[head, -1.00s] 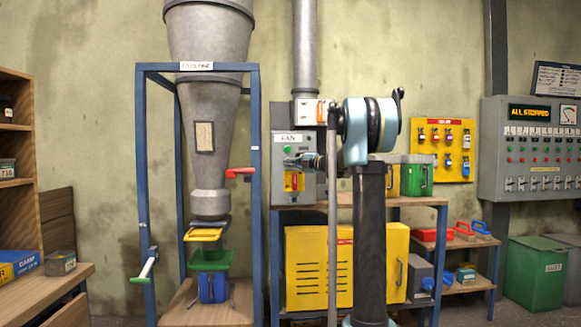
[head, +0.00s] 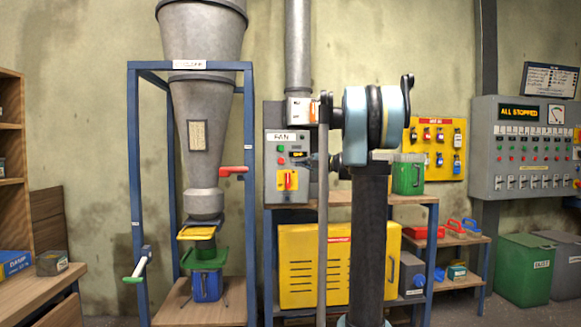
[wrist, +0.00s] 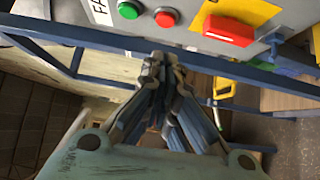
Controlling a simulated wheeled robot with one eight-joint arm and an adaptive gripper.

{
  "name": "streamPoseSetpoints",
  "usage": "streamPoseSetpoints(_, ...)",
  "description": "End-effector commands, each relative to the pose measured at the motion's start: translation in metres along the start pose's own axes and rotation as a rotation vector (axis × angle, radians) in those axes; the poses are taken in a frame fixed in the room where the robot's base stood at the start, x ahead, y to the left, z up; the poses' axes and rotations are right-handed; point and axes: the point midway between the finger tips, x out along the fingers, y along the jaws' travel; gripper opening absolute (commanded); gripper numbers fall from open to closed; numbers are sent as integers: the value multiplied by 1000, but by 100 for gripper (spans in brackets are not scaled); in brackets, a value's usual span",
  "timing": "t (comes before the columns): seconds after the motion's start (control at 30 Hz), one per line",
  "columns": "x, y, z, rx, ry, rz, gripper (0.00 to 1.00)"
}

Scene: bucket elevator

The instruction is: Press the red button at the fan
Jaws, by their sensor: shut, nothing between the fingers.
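The grey fan box (head: 272,190) stands behind my arm in the head view, with a FAN label at its top. Its red button (head: 280,161) sits just below a green button (head: 281,149), above a red switch on a yellow plate (head: 288,180). In the wrist view the red button (wrist: 166,17) lies between the green button (wrist: 130,9) and the red switch (wrist: 228,30). My gripper (wrist: 163,58) is shut and empty, its tips pointing toward the panel, below the red button in that picture. I cannot tell the remaining gap. In the head view my gripper (head: 312,160) is partly hidden, right of the button.
A blue frame (head: 249,180) with the cyclone (head: 203,110) stands left of the fan box. A yellow cabinet (head: 300,265) is below it. The control panel (head: 515,165) at right reads ALL STOPPED. A blue bar (wrist: 100,40) crosses the wrist view near the fingertips.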

Motion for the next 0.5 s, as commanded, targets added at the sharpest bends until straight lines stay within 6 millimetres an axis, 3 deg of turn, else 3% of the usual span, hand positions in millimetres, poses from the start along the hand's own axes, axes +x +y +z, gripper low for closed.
streamPoseSetpoints(0.2,-16,0,0,0,0,0,0)
streamPoseSetpoints(0.5,-17,0,0,0,0,0,0)
